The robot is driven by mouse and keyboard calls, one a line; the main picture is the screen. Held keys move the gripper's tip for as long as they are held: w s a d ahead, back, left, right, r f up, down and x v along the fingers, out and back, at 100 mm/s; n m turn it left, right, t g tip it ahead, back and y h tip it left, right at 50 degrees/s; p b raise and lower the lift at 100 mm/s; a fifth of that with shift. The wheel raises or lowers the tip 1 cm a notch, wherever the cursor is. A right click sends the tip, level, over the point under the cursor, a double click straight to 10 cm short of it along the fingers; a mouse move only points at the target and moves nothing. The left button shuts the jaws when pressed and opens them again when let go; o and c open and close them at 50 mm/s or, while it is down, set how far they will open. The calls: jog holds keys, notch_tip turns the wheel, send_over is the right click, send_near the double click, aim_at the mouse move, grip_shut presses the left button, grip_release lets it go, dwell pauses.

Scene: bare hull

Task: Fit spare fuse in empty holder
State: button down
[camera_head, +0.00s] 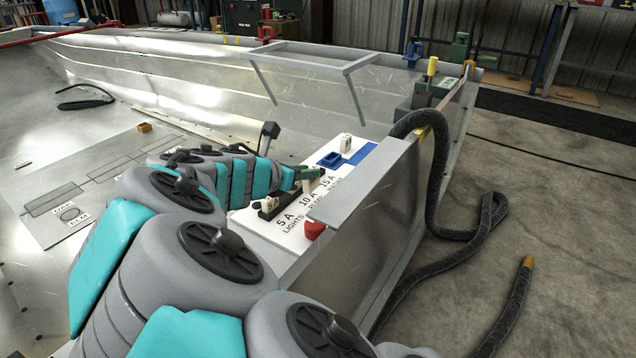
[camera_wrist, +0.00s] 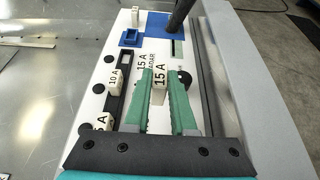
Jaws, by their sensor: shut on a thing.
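My gripper (camera_wrist: 160,76) is shut on a white fuse marked 15 A (camera_wrist: 159,92), held between its green fingertips over the white panel (camera_wrist: 90,97). I cannot tell how high the fuse is above the panel. To its left, a black holder strip (camera_wrist: 124,66) carries a 10 A fuse (camera_wrist: 112,84) and a 5 A fuse (camera_wrist: 102,122). The strip's far end, beside the 15 A RADAR label, shows no fuse.
A blue tray (camera_head: 330,160) and another white block (camera_head: 346,141) stand at the panel's far end. A black lever (camera_head: 270,131) rises beside the panel. A red knob (camera_head: 314,229) is at the near right. A grey ledge (camera_head: 368,185) borders the panel's right side.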

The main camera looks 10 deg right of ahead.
aim_at(307, 191)
jog(key=f, duration=0.1)
jog(key=f+b, duration=0.1)
jog(key=b, duration=0.1)
jog(key=shift+w+d+f, duration=0.2)
jog(key=shift+w+f, duration=0.05)
jog(key=shift+f, duration=0.15)
jog(key=shift+w+d+f, duration=0.1)
jog(key=shift+w, duration=0.15)
jog(key=w+d, duration=0.1)
jog(key=w, duration=0.3)
jog(key=w+d+f+b, duration=0.1)
jog(key=w, duration=0.4)
jog(key=w+d, duration=0.1)
jog(key=w, duration=0.4)
jog(key=shift+f, duration=0.2)
jog(key=shift+w+d+r, duration=0.1)
jog(key=shift+w, duration=0.5)
jog(key=shift+f+b, duration=0.75)
jog(key=shift+f, duration=1)
jog(key=shift+f, duration=0.1)
jog(key=c, duration=0.7)
grip_release()
jog(key=shift+c, duration=0.2)
